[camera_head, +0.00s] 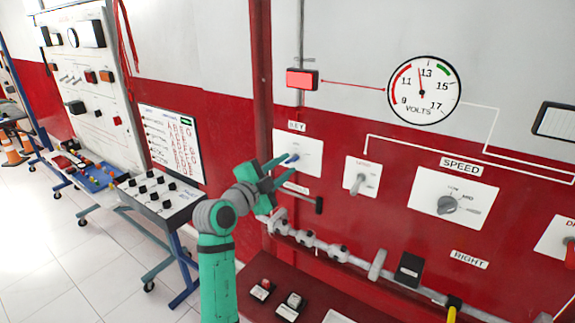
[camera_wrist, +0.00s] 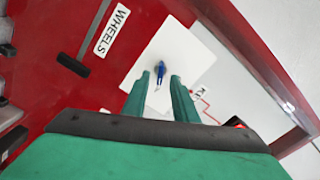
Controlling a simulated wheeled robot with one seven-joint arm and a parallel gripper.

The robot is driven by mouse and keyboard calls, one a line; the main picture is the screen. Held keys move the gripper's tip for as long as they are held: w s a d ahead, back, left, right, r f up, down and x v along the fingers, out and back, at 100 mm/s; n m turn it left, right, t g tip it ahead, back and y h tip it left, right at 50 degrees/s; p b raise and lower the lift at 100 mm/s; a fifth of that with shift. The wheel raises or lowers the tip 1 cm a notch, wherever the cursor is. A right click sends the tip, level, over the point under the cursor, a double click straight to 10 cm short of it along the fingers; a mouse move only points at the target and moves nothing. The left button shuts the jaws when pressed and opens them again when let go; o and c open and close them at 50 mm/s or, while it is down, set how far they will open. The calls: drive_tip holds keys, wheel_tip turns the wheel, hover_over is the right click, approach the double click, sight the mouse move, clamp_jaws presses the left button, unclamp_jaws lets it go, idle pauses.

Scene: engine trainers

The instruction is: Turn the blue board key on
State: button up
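The blue key (camera_head: 292,158) sticks out of a white plate (camera_head: 309,155) under the KEY label on the red wall board. In the wrist view the blue key (camera_wrist: 161,68) stands out from its white plate (camera_wrist: 190,55), with a pale tip towards me. My gripper (camera_head: 287,165) is right in front of the key. In the wrist view my gripper (camera_wrist: 160,82) is open, with one green finger on each side of the key's line and gaps on both sides. I cannot tell whether the fingertips reach past the key's end.
A voltmeter (camera_head: 424,91) and a red lamp (camera_head: 302,79) are above. A black lever (camera_head: 319,205) and a grey pipe (camera_head: 335,250) lie below the key. A SPEED knob (camera_head: 447,204) is right. A wheeled stand (camera_head: 160,199) is left.

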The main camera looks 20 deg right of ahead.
drive_tip(key=v, duration=0.8)
drive_tip(key=shift+s+a, duration=0.2)
drive_tip(key=shift+s, duration=0.05)
drive_tip(key=s+a+f+n+t+y, duration=0.25)
drive_tip(key=f+n, duration=0.25)
drive_tip(key=f, duration=0.4)
drive_tip(key=s+a+f+n+t+y, duration=0.1)
drive_tip(key=s+f+n+y, duration=0.2)
drive_tip(key=f, duration=0.6)
drive_tip(key=s+a+f+n+t+y, duration=0.1)
drive_tip(key=s+a+f+n+y, duration=0.15)
drive_tip(key=f+n, duration=0.55)
drive_tip(key=s+a+f+n+y, duration=0.3)
drive_tip(key=s+a+f+y, duration=0.1)
drive_tip(key=s+f, duration=0.95)
drive_tip(key=s+a+r+n+y, duration=0.1)
drive_tip(key=s+a+r, duration=0.1)
drive_tip(key=s, duration=1.2)
drive_tip(key=s+a+r+n+y, duration=0.1)
drive_tip(key=s+a+r+n, duration=0.1)
drive_tip(key=s, duration=1.3)
drive_tip(key=shift+a+n, duration=0.3)
drive_tip(key=shift+a, duration=0.2)
